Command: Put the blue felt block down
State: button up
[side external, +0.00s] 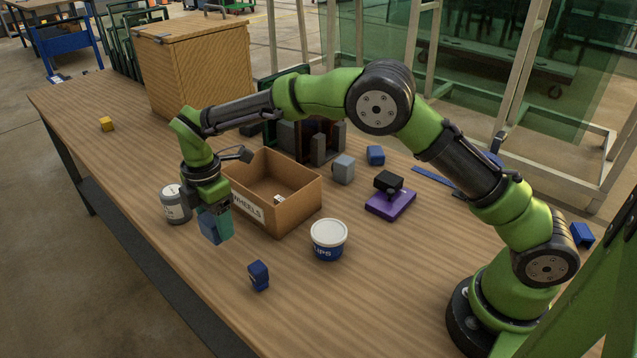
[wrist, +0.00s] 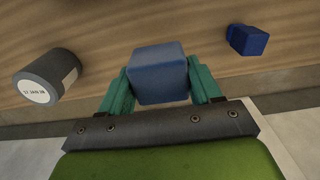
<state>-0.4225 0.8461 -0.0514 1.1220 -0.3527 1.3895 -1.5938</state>
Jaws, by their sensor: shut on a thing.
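The blue felt block (side external: 208,229) is in my gripper (side external: 214,222), near the front edge of the table. In the wrist view the block (wrist: 160,72) sits between the two teal fingers of my gripper (wrist: 159,78), with a finger against each side. The gripper points down. The block appears to be above the tabletop, though the exact gap beneath it is hard to tell.
A grey can (side external: 175,204) stands left of my gripper. A cardboard box (side external: 291,206) marked "WHEELS" is just behind it. A white-lidded tub (side external: 328,240) and a small dark blue object (side external: 259,276) stand to the right. The wooden table (side external: 190,290) has bare room along its front.

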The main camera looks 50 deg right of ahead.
jog(key=shift+f, duration=3.05)
jog(key=shift+f, duration=0.1)
jog(key=o, duration=1)
jog(key=shift+o, duration=0.2)
